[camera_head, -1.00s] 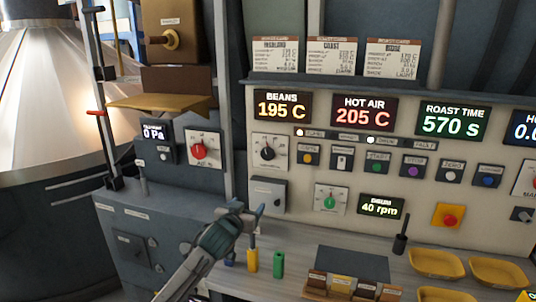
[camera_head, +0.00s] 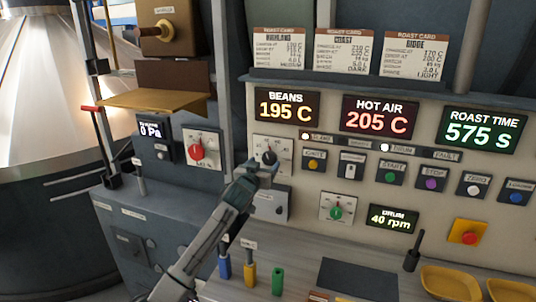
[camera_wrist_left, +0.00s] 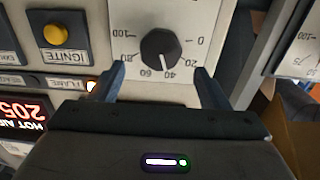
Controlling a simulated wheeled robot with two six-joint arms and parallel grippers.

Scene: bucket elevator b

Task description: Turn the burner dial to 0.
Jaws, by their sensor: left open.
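The burner dial (camera_head: 268,157) is a black knob on a white scale plate on the control panel, below the BEANS display. In the left wrist view the knob (camera_wrist_left: 160,47) shows upside down, its white pointer close to the 40 mark. My left gripper (camera_head: 262,170) is open in front of the dial's lower part. In the left wrist view its two fingers (camera_wrist_left: 163,80) stand apart either side of the knob and do not appear to touch it. My right gripper is not in view.
A red dial (camera_head: 196,152) is on the left panel, and a green drum dial (camera_head: 337,212) sits below right. The yellow IGNITE button (camera_head: 313,164) is just right of the burner dial. Blue, yellow and green holders (camera_head: 250,272) stand on the counter below.

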